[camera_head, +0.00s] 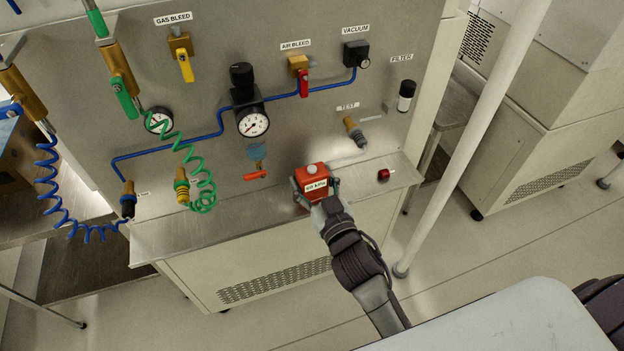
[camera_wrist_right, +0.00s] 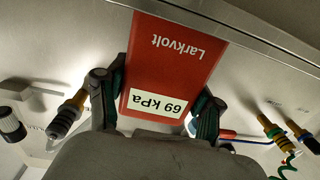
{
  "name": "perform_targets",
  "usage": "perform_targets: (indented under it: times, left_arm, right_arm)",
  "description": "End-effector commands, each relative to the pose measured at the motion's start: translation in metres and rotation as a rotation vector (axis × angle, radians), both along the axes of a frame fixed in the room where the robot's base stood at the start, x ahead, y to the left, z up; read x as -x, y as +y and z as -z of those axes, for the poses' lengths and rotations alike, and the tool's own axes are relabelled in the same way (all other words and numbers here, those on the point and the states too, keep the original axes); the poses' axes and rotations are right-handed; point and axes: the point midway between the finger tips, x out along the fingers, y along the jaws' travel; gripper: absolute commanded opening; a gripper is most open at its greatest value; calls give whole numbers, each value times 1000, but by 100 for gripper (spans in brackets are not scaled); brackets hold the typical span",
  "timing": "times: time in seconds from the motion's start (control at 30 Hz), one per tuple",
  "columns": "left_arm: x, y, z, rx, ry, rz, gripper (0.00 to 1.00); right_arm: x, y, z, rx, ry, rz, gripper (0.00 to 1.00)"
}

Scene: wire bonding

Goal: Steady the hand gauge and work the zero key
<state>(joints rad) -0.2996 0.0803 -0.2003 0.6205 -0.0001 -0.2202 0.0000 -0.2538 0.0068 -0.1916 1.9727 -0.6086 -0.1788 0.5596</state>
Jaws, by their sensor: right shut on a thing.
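The hand gauge (camera_head: 311,178) is a red box at the panel's steel ledge, with a round white button (camera_head: 312,169) on top and a white label on its near face. In the right wrist view the gauge (camera_wrist_right: 172,60) shows the name Larkvolt and a label reading 69 kPa, both upside down. My right gripper (camera_head: 317,190) is shut on the gauge, one finger on each side; both fingers also show in the right wrist view (camera_wrist_right: 155,105). Whether the gauge's underside touches the ledge is hidden. My left gripper is not in view.
The steel ledge (camera_head: 225,220) is mostly clear left of the gauge; a small red part (camera_head: 383,174) is on its right. The panel above carries the TEST fitting (camera_head: 354,132), a dial gauge (camera_head: 252,122), valves and blue pipe. A green coiled hose (camera_head: 203,185) hangs left. A white post (camera_head: 475,130) stands right.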

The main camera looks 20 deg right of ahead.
Motion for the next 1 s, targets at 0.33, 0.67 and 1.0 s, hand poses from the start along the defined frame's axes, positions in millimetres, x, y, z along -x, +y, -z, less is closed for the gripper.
perform_targets:
  times: [0.33,0.67,1.0]
  left_arm:
    - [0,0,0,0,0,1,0]
    - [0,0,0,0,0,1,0]
    - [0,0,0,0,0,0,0]
  right_arm:
    - [0,0,0,0,0,0,25]
    - [0,0,0,0,0,0,25]
    - [0,0,0,0,0,0,25]
